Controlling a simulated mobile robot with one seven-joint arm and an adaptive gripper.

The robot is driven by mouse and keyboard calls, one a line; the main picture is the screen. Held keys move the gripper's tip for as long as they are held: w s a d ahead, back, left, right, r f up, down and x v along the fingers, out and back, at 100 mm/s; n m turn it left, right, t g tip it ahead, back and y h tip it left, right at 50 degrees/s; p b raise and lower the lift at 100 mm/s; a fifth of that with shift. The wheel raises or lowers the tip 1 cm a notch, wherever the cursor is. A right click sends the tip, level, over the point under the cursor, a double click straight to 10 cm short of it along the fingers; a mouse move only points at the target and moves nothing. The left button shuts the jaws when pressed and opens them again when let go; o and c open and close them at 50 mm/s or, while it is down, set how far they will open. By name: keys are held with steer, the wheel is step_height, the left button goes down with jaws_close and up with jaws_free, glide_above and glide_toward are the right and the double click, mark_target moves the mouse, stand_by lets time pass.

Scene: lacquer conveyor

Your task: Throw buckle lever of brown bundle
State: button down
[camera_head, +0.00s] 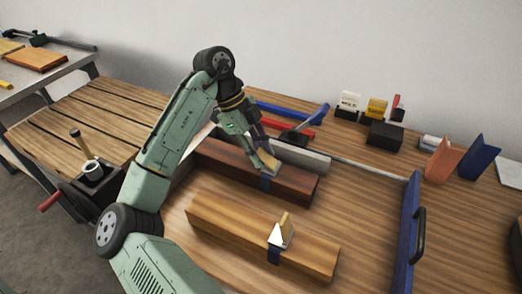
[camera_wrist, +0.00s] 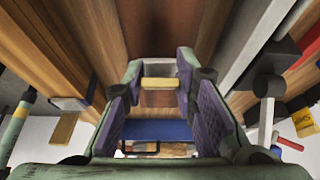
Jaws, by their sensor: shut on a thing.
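The brown bundle (camera_head: 220,160) is a long dark reddish-brown block lying behind a lighter one, with a blue strap (camera_head: 265,183) around it. It also shows in the wrist view (camera_wrist: 172,25). Its pale metal buckle (camera_head: 271,169) sits on top, with a yellow lever (camera_wrist: 159,83) between my fingers. My gripper (camera_head: 259,148) reaches down over this buckle, its purple pads shut on the lever. The fingers partly hide the buckle and lever in the head view.
A lighter wood bundle (camera_head: 225,218) lies in front, its buckle lever (camera_head: 286,222) standing up. A grey bar (camera_head: 300,157) lies behind the brown bundle. A blue end rail with black handle (camera_head: 407,235) stands at right. Small signs and a black block (camera_head: 384,135) stand behind.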

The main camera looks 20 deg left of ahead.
steer(key=shift+a+f, duration=0.1)
stand_by(0.3)
steer(key=c, duration=1.3)
jaws_free()
steer(key=v, duration=1.2)
steer(key=shift+a+f, duration=0.1)
steer(key=shift+a, duration=0.1)
